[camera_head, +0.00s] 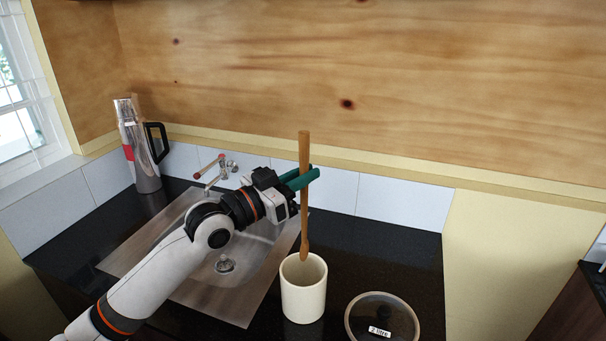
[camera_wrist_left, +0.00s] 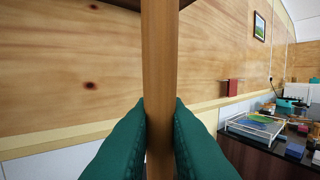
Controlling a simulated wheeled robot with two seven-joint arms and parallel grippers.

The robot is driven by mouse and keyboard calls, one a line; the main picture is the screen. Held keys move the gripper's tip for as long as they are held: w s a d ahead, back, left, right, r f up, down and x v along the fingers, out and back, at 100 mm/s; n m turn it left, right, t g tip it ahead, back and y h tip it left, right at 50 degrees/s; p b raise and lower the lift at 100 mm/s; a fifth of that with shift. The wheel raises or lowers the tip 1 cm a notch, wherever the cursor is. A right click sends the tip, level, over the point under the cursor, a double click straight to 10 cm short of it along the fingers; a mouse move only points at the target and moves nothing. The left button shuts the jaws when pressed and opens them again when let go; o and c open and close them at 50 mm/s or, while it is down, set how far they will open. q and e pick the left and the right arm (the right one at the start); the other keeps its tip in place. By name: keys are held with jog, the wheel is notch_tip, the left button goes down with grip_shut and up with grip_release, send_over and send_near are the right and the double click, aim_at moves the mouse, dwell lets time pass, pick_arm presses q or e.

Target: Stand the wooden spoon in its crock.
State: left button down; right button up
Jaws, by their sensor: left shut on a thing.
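The wooden spoon (camera_head: 304,160) is upright in the head view, with its lower end just over or inside the mouth of the crock; I cannot tell which. My left gripper (camera_head: 306,178) has green fingers and is shut on the spoon's shaft. In the left wrist view the shaft (camera_wrist_left: 159,80) runs vertically between the two green fingers (camera_wrist_left: 160,135). The cream crock (camera_head: 303,299) stands upright on the black counter, below the gripper. My right gripper is not in view.
A steel sink (camera_head: 185,291) lies left of the crock, with a tap (camera_head: 212,172) behind it. A round lid (camera_head: 382,318) lies right of the crock. A tall flask (camera_head: 139,150) stands at the back left. The counter behind the lid is clear.

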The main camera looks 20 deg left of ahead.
pick_arm(q)
jog(key=shift+f+b, duration=3.4)
jog(key=shift+f, duration=1.95)
jog(key=c, duration=1.3)
grip_release()
jog(key=shift+c, duration=0.2)
